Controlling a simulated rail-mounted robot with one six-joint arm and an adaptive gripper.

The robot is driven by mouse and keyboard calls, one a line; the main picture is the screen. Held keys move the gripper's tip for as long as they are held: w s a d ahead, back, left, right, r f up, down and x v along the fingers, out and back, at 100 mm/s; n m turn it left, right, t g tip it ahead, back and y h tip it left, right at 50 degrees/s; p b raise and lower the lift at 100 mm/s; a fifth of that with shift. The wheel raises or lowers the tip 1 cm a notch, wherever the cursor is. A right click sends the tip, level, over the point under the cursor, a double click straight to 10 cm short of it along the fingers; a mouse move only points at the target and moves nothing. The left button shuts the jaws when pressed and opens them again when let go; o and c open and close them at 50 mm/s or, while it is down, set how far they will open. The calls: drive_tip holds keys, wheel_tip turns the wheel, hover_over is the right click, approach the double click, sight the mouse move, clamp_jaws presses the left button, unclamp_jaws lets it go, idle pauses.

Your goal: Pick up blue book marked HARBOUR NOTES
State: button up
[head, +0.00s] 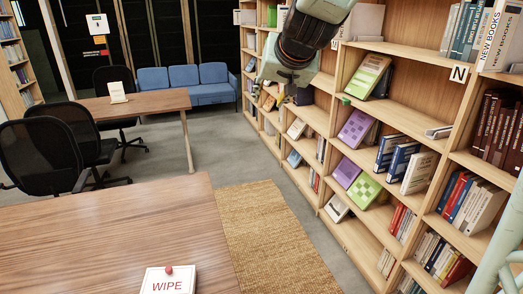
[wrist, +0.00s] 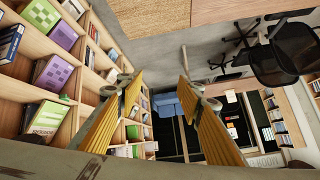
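Two books with blue covers, one (head: 388,152) beside the other (head: 402,161), lean on a middle shelf at the right in the head view. A smaller blue book (head: 294,159) lies on a lower shelf farther back. I cannot read HARBOUR NOTES on any of them. Blue covers also show at the left edge of the wrist view (wrist: 10,42). My gripper (wrist: 160,77) is open and empty, its yellow-padded fingers wide apart. In the head view it hangs at the top, in front of the far part of the bookcase and apart from these books; its fingertips are hard to make out there.
The bookcase (head: 409,107) fills the right side, with purple and green books (head: 357,128) on its shelves. A wooden table (head: 110,240) with a WIPE sign (head: 168,281) stands at front left. Black chairs (head: 40,157) and a blue sofa (head: 183,82) are behind. The aisle rug (head: 268,240) is clear.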

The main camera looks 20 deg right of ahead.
drive_tip(key=w+d+f+m+t+h, duration=0.1)
drive_tip(key=w+d+f+m+h, duration=0.25)
drive_tip(key=w+d, duration=1.3)
drive_tip(key=w+d+f+m+h+p, duration=0.1)
drive_tip(key=w+d+f+m+h, duration=0.25)
drive_tip(key=d, duration=0.55)
drive_tip(key=w+d+f+h+p, duration=0.1)
drive_tip(key=w+d+f+h, duration=0.1)
drive_tip(key=w+d+f, duration=0.5)
drive_tip(key=s+d+f+m+g+h, duration=0.2)
drive_tip(key=s+d+f, duration=0.3)
drive_tip(key=d, duration=0.5)
drive_tip(key=s+d+f+m+g+h, duration=0.2)
drive_tip(key=d+f, duration=0.5)
drive_tip(key=d, duration=0.3)
drive_tip(key=s+d+f+m+g+h, duration=0.1)
drive_tip(key=s+d+f+g+h, duration=0.1)
drive_tip(key=s+d+f, duration=0.3)
drive_tip(key=s+d+f+m+g+h+p, duration=0.1)
drive_tip(key=s+d+f+m+g+h, duration=0.1)
drive_tip(key=s+d+f+g, duration=0.3)
drive_tip(key=s+f, duration=0.4)
drive_tip(key=f, duration=0.1)
drive_tip(key=shift+s+d, duration=0.3)
drive_tip(key=shift+d, duration=0.05)
drive_tip(key=shift+d+f, duration=0.1)
